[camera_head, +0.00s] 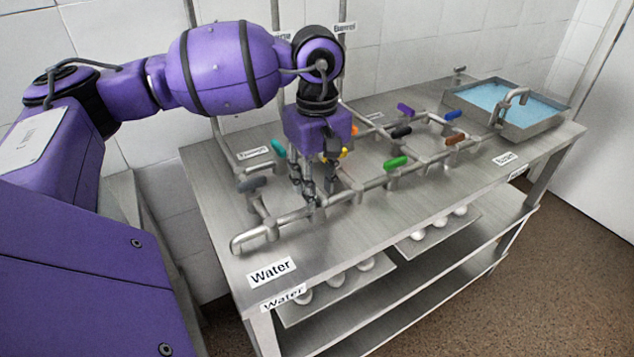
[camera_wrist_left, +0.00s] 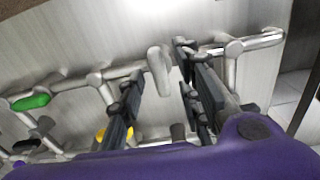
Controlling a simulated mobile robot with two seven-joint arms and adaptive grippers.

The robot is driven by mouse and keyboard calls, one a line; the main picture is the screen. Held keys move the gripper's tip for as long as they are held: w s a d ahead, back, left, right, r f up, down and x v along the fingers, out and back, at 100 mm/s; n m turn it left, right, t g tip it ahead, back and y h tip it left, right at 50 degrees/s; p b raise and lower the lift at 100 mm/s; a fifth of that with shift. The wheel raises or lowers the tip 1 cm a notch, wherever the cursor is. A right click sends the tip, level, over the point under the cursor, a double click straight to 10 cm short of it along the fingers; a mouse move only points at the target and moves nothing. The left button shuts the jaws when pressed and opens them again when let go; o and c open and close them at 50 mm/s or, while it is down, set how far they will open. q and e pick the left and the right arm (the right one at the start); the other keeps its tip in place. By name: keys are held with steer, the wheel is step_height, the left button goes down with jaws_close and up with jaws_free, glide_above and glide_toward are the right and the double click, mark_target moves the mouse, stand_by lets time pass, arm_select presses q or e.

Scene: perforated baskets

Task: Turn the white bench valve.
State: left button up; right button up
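The white valve handle (camera_wrist_left: 159,70) shows in the left wrist view as a pale upright lever on the steel pipe. It stands between the two fingers of my left gripper (camera_wrist_left: 160,82), with visible gaps on both sides. In the head view my left gripper (camera_head: 319,187) points down at the front pipe of the bench, and its fingers hide the white valve. The left gripper is open and seems to hold nothing. My right gripper is in neither view.
Other valves stand close by: grey (camera_head: 252,184), teal (camera_head: 278,148), green (camera_head: 396,162), black (camera_head: 401,131), brown (camera_head: 455,139), purple (camera_head: 405,109) and blue (camera_head: 453,115). Steel pipes run over the bench (camera_head: 345,240). A water basin (camera_head: 545,124) is at the far right.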

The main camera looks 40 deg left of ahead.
arm_select(q)
step_height(320, 180, up, 12)
stand_by(0.4)
stand_by(0.5)
